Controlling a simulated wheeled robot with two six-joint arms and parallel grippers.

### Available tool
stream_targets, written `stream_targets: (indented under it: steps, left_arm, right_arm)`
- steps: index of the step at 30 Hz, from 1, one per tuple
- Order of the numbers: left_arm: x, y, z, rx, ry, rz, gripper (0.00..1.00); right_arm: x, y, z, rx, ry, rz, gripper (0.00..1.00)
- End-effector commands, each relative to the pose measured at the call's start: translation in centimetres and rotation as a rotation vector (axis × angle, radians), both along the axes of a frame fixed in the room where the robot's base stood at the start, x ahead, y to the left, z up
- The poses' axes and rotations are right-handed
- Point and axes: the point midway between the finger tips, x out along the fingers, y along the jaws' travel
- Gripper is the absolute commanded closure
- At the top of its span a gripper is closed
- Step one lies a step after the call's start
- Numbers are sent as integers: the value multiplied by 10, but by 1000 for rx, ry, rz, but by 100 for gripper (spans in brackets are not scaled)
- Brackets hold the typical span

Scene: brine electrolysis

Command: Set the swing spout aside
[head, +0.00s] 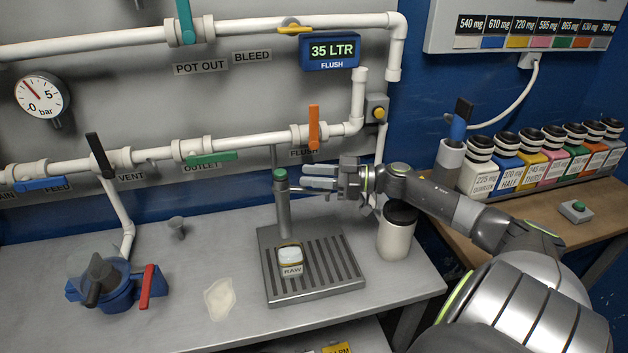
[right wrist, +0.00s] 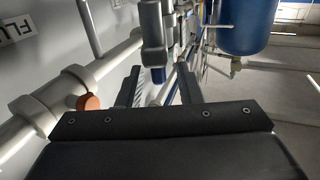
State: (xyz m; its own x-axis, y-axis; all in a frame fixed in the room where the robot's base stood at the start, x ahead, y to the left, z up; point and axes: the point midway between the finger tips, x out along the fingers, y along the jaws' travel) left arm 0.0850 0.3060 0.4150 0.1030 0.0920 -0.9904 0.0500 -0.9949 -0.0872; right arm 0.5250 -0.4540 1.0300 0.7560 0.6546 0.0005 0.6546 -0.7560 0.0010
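The swing spout (head: 283,205) is a grey upright post with a green cap at the back of the slatted drip tray (head: 335,265). A thin grey arm reaches right from near its top, partly behind my right gripper (head: 308,177). That gripper points left, its fingers apart, just right of the post. In the right wrist view the fingers (right wrist: 158,90) are spread, with a grey rounded part (right wrist: 155,45) ahead of them; I cannot tell whether they touch it. A small cup labelled RAW (head: 290,255) stands on the tray. My left gripper is not in view.
A lidded white canister (head: 396,235) stands right of the tray, below my right arm. White pipes with valves (head: 312,128) run along the wall behind. A blue pump-like unit (head: 115,285) and a pale patch (head: 220,298) are left. Labelled bottles (head: 510,170) stand right.

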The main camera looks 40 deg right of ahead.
Motion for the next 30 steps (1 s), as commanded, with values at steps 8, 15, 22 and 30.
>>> stream_targets:
  steps: [8,15,22,30]
  left_arm:
    - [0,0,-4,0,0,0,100]
    - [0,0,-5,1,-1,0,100]
    - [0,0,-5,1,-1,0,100]
    - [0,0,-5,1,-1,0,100]
  right_arm:
    - [0,0,50,-5,1,3,67]
    - [0,0,79,-2,1,2,67]
    - [0,0,86,0,1,1,67]
    - [0,0,86,0,1,1,67]
